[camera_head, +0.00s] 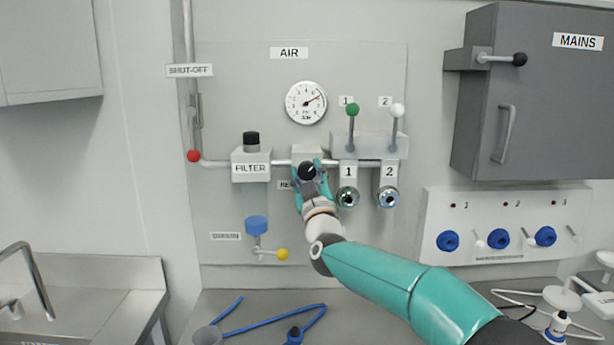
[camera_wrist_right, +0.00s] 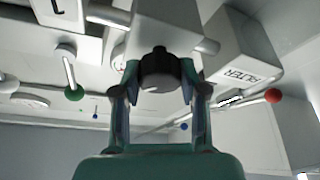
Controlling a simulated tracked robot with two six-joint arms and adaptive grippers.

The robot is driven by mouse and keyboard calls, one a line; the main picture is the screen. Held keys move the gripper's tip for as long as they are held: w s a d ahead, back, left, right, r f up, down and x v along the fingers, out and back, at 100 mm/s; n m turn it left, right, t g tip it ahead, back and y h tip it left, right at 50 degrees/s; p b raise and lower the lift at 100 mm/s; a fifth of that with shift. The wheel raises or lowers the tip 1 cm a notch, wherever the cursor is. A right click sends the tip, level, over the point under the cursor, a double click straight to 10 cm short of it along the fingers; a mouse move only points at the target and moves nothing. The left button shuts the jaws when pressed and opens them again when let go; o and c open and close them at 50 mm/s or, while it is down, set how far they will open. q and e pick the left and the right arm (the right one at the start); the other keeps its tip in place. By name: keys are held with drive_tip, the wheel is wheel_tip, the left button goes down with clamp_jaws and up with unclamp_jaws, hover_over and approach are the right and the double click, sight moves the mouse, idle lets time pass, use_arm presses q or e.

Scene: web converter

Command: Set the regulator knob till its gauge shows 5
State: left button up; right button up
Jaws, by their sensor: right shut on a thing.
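The black regulator knob (camera_head: 307,171) sits under the regulator body (camera_head: 306,153), below the gauge. My right gripper (camera_head: 311,180) reaches up from below and is shut on the knob. In the right wrist view the knob (camera_wrist_right: 160,72) is between the two fingers of the gripper (camera_wrist_right: 160,90), with a light mark on its face. The regulator's label is partly hidden by the gripper. My left gripper is not in view.
Left of the regulator is the filter (camera_head: 251,165). To the right are a green lever (camera_head: 352,110), a white lever (camera_head: 397,110) and two outlets. A red shut-off ball (camera_head: 193,156) and a yellow drain knob (camera_head: 283,254) are nearby. A blue hose (camera_head: 265,316) lies on the bench.

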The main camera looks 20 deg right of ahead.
drive_tip(key=shift+n+y, duration=0.5)
drive_tip(key=shift+n, duration=0.3)
drive_tip(key=shift+a, duration=0.1)
drive_tip(key=o, duration=1.1)
drive_tip(key=shift+o, duration=0.2)
drive_tip(key=v, duration=1.2)
drive_tip(key=shift+w+f, duration=0.1)
drive_tip(key=shift+f, duration=0.05)
